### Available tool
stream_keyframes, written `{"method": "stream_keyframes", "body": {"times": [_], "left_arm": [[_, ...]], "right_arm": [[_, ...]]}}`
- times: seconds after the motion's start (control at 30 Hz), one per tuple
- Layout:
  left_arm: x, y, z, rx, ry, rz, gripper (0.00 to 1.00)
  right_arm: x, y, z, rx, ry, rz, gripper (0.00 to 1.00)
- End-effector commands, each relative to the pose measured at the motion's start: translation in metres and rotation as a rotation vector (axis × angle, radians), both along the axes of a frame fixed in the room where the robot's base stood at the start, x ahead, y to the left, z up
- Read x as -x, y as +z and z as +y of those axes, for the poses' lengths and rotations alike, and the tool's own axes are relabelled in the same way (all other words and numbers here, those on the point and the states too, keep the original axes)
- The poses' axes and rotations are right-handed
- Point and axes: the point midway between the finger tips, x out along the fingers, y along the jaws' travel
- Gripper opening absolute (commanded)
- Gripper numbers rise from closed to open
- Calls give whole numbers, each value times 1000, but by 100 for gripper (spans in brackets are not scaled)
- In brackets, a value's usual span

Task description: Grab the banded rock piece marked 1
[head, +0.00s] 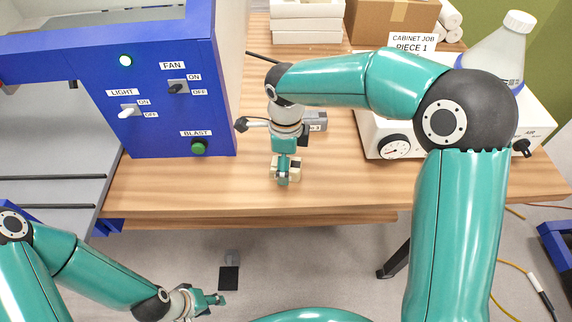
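A small pale cream block with darker parts (294,166) sits on the wooden table near its front edge. It may be the banded rock piece, but I cannot read a mark on it. My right gripper (284,175) points down over this block, with a teal finger in front of it. The fingers hide much of the block, so I cannot tell whether they grip it. A grey piece with a small label (317,122) lies just behind the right wrist, partly hidden. My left gripper (212,300) is low in front of the table, away from both pieces; its finger opening is unclear.
A blue cabinet (222,100) with fan, light and blast controls stands at left. A sign reading "CABINET JOB PIECE 1" (411,42) stands at the back. A white device with a dial (375,130) stands at right, partly behind my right arm. The front table strip (190,190) is clear.

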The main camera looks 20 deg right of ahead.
Motion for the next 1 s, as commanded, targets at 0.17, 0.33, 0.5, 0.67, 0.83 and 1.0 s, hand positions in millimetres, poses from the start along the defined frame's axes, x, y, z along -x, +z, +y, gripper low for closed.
{"method": "stream_keyframes", "body": {"times": [0.17, 0.33, 0.5, 0.67, 0.83, 1.0], "left_arm": [[0, 2, 0, 0, 0, 0, 40], [0, 1, 0, 0, 0, 0, 40], [0, 1, 0, 0, 0, 0, 40], [0, 1, 0, 0, 0, 0, 40], [0, 1, 0, 0, 0, 0, 40], [0, 2, 0, 0, 0, 0, 40]], "right_arm": [[0, -13, -1, 0, -1, -1, 81], [0, -13, 0, 0, -1, -1, 81], [0, -13, 0, 0, -1, -1, 56], [0, -13, 0, 0, -1, -1, 30], [0, -12, 0, 0, -1, -1, 3], [0, -12, 0, -1, -1, -3, 0]]}}
